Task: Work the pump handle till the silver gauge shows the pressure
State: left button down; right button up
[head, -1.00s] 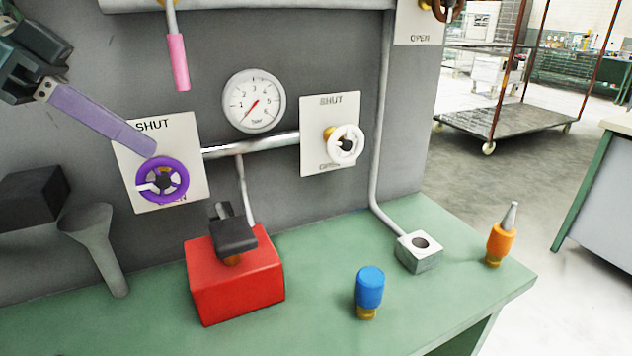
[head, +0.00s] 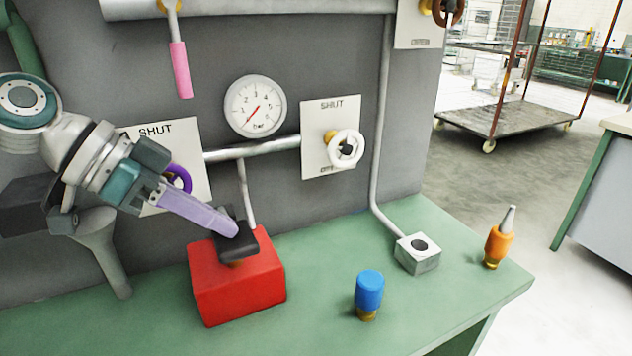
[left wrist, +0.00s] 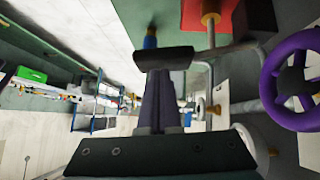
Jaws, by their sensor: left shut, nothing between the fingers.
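The pump is a red box (head: 240,290) on the green bench, with a black handle (head: 243,246) on a brass stem. My left gripper (head: 234,229) is shut and empty. Its purple fingers reach down from the left to the black handle and overlap it; I cannot tell whether they press on it. In the left wrist view the fingertips meet the black handle (left wrist: 164,58), with the red box (left wrist: 195,14) beyond. The silver gauge (head: 255,106) has its red needle pointing to the lower left, near the low end. My right gripper is not seen.
A purple valve wheel (head: 181,178) is partly hidden behind my gripper. A white wheel (head: 346,149) sits right of the gauge. A blue-capped piece (head: 369,290), a metal block (head: 418,253) and an orange nozzle (head: 498,245) stand on the bench. A pink lever (head: 181,70) hangs above.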

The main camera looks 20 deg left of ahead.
aim_at(223, 261)
pick_arm(q)
jog(key=shift+m+t+y, duration=0.7)
jog(key=shift+t+y, duration=0.1)
jog(key=f, duration=0.1)
jog(key=d+f, duration=0.1)
jog(key=f, duration=0.1)
jog(key=s+f+b, duration=0.1)
jog(key=f, duration=0.1)
jog(key=shift+s+d, duration=0.1)
jog(key=shift+d, duration=0.05)
jog(key=shift+s+f, duration=0.1)
jog(key=shift+f, duration=0.2)
